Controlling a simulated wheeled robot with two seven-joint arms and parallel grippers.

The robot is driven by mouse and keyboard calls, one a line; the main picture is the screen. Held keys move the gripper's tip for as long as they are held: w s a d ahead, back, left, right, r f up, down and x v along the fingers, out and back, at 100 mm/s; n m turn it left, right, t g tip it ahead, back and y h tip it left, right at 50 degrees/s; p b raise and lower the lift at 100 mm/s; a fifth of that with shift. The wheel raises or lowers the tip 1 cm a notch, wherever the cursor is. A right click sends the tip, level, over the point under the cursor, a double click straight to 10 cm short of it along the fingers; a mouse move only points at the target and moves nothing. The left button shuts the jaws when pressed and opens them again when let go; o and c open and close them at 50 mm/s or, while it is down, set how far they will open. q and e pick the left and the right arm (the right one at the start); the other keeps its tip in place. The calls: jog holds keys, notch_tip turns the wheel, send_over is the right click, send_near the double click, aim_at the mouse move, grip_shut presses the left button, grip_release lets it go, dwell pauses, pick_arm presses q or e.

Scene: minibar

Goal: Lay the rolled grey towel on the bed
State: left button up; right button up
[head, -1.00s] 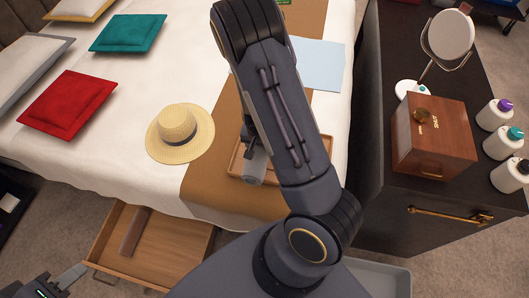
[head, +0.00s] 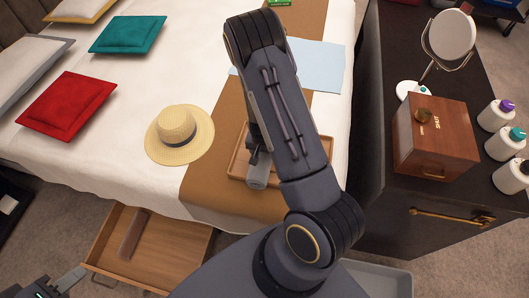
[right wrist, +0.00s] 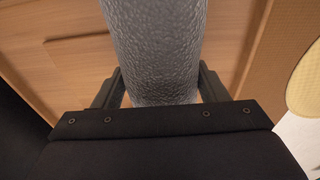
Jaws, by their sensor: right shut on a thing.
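The rolled grey towel (head: 258,176) shows end-on, below my right gripper (head: 257,156), over a wooden tray (head: 236,172) on the bed (head: 120,165). In the right wrist view the towel (right wrist: 155,45) is a thick textured grey roll between the fingers of my right gripper (right wrist: 158,90), which is shut on it. Wood lies behind the towel there; whether the towel touches the tray I cannot tell. My forearm hides much of the tray. My left gripper (head: 68,282) is at the bottom left corner, partly cut off, away from the towel.
A straw hat (head: 180,150) lies left of the tray, near a red cushion (head: 67,105) and a teal cushion (head: 128,35). An open drawer (head: 175,255) juts out below the bed. A dark cabinet (head: 400,205) with a wooden box (head: 433,140) stands right.

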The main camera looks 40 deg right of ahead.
jog(key=shift+f, duration=0.4)
jog(key=o, duration=1.1)
jog(key=shift+r, duration=0.1)
jog(key=shift+r, duration=0.15)
jog(key=r, duration=0.4)
jog(key=r+p, duration=0.1)
jog(key=r, duration=0.2)
jog(key=a+r+p, duration=0.1)
jog(key=r, duration=0.3)
jog(key=shift+s+r, duration=0.35)
jog(key=s+a+r+n+t+y, duration=0.1)
jog(key=s+a+r+n+y, duration=0.2)
jog(key=r, duration=0.4)
jog(key=s+a+r+n+t+y, duration=0.1)
jog(key=s+a+r+t, duration=0.2)
jog(key=r, duration=0.4)
jog(key=s+a+r+n+y, duration=0.1)
jog(key=s+a+r+y, duration=0.15)
jog(key=a+r, duration=0.35)
jog(key=s+r+n, duration=0.1)
jog(key=s, duration=0.1)
jog(key=s+r+n+h, duration=0.1)
jog(key=s+r, duration=0.1)
jog(key=s+r+n, duration=0.1)
jog(key=s, duration=0.2)
jog(key=shift+s+r+n+t+h+p, duration=0.1)
jog(key=shift+r+n+t+h+p, duration=0.2)
jog(key=shift+t+p, duration=0.1)
